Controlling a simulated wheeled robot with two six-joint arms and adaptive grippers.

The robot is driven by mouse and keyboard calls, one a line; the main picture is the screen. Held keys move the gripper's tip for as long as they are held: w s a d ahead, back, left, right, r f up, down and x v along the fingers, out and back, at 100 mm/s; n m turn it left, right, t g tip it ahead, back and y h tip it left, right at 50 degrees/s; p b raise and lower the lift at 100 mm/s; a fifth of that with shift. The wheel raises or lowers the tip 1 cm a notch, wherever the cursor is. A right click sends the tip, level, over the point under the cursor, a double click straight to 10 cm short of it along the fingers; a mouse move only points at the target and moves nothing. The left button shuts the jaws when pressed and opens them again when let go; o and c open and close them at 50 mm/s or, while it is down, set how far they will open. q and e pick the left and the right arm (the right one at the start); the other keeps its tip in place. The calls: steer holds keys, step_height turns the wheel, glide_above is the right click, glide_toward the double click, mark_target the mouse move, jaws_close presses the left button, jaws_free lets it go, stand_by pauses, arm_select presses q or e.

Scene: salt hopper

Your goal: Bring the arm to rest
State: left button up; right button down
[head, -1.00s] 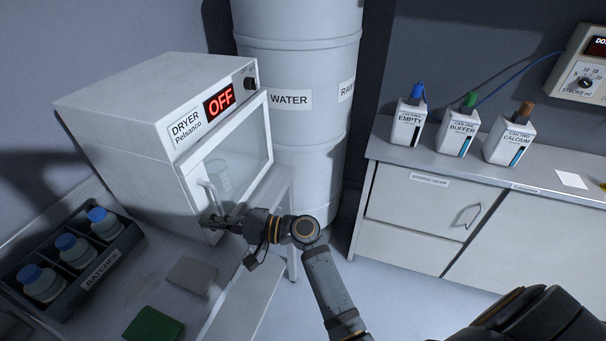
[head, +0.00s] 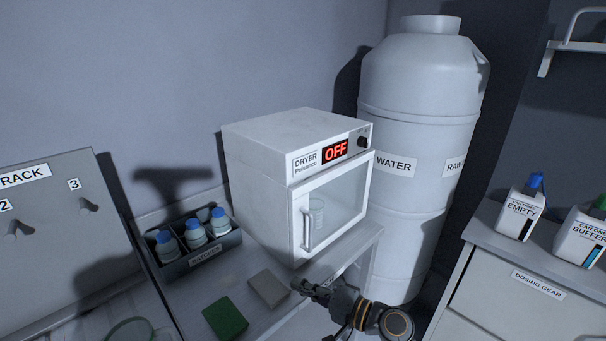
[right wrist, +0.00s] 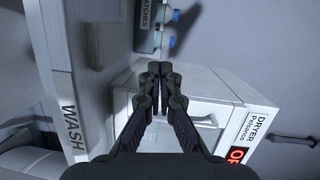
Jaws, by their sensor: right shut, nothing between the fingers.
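My right gripper (head: 300,286) is at the bottom of the head view, in front of the dryer and near the bench's front edge. Its fingers are together and empty; they also fill the middle of the right wrist view (right wrist: 160,72). The white dryer (head: 265,150) stands on the bench with its display reading OFF. Its glass door looks shut, and the gripper is apart from the door handle (head: 307,230). A glass beaker (head: 317,212) shows behind the door glass. My left gripper is not in view.
A batches crate (head: 205,254) with blue-capped bottles stands left of the dryer. A green pad (head: 226,318) and a grey pad (head: 268,288) lie in front. A water tank (head: 412,120) stands behind right. Labelled cans, including EMPTY (head: 519,215), stand on the right-hand cabinet.

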steer(key=s+d+f+n+g+h, duration=0.45)
steer(key=s+d+f+h, duration=0.35)
steer(key=s+d+f, duration=0.45)
steer(key=s+d+n+h, duration=0.2)
steer(key=s+d+h, duration=0.6)
steer(key=d, duration=0.4)
steer(key=s+d+f+g+y, duration=0.1)
steer(key=s+f, duration=0.1)
steer(key=f, duration=1.1)
steer(key=s+d+f+g, duration=0.1)
steer(key=d+f, duration=0.1)
steer(key=f, duration=1.1)
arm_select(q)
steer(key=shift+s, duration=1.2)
arm_select(e)
steer(key=s+f+g, duration=0.1)
steer(key=s+f, duration=1.6)
steer(key=s, duration=0.2)
steer(key=shift+s+d+f, duration=0.15)
steer(key=shift+d+f, duration=0.05)
steer(key=shift+d, duration=0.25)
steer(key=shift+m+g, duration=0.25)
